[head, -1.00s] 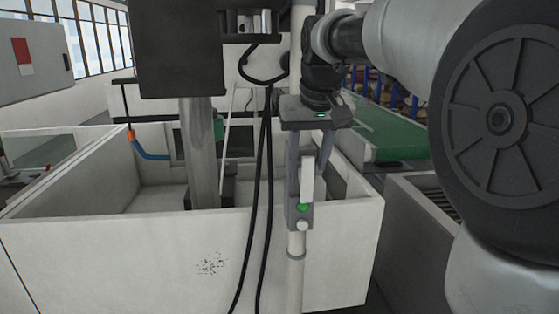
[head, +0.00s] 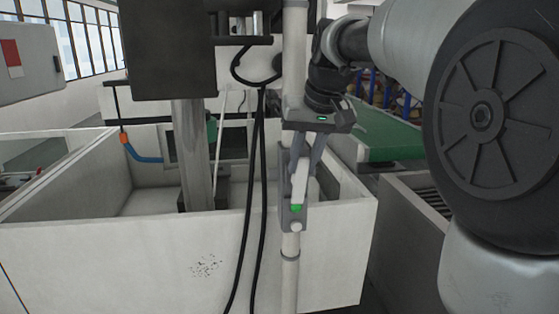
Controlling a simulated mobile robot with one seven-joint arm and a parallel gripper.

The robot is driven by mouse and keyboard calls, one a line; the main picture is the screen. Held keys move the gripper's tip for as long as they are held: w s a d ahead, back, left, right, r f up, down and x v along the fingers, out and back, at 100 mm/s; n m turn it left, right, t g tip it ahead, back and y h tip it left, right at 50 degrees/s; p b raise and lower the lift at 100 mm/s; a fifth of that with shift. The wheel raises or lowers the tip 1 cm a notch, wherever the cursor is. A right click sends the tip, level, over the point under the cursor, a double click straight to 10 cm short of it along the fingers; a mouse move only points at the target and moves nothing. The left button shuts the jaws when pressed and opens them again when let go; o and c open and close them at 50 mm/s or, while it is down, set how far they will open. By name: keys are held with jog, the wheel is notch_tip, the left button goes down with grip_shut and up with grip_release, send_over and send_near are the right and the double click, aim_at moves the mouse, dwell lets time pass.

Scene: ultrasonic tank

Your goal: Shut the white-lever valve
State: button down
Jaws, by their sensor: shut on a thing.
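The white lever (head: 299,188) sits on a grey valve body (head: 285,217) on an upright pale pipe (head: 290,272). A green dot marks the lever's lower end. The lever stands close to upright, its top leaning slightly right. My gripper (head: 302,174) comes down from above, tilted, with its grey fingers at the lever's upper part. It is shut on the lever. The fingers partly cover the lever's top, so the exact contact is hard to see.
A pale open tank (head: 330,270) stands behind the pipe. Black cables (head: 258,190) hang left of the pipe. A dark box on a grey column (head: 190,150) is further left. A green conveyor (head: 385,135) lies behind on the right, and a grey bin (head: 400,235) stands at lower right.

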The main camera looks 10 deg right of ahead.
jog(key=shift+d+f+m+y, duration=0.15)
jog(key=shift+d+y, duration=0.15)
jog(key=shift+y, duration=0.3)
jog(key=shift+d+m+y, duration=0.15)
jog(key=shift+d+y, duration=0.15)
jog(key=shift+y, duration=0.3)
jog(key=shift+d+f+m+t+y+b, duration=0.55)
jog(key=shift+y+b, duration=0.75)
jog(key=shift+y, duration=0.85)
jog(key=shift+d+f+m+t+y+b, duration=0.25)
jog(key=shift+d+f+m+y+b, duration=0.35)
jog(key=shift+f+y+b, duration=1.1)
jog(key=shift+d+f+m+t+y+b, duration=0.1)
jog(key=shift+d+m+t+y+b, duration=0.5)
jog(key=shift+y, duration=2.05)
jog(key=shift+a+b, duration=0.2)
jog(key=shift+b, duration=0.1)
jog(key=c, duration=1.5)
grip_release()
jog(key=shift+d, duration=0.1)
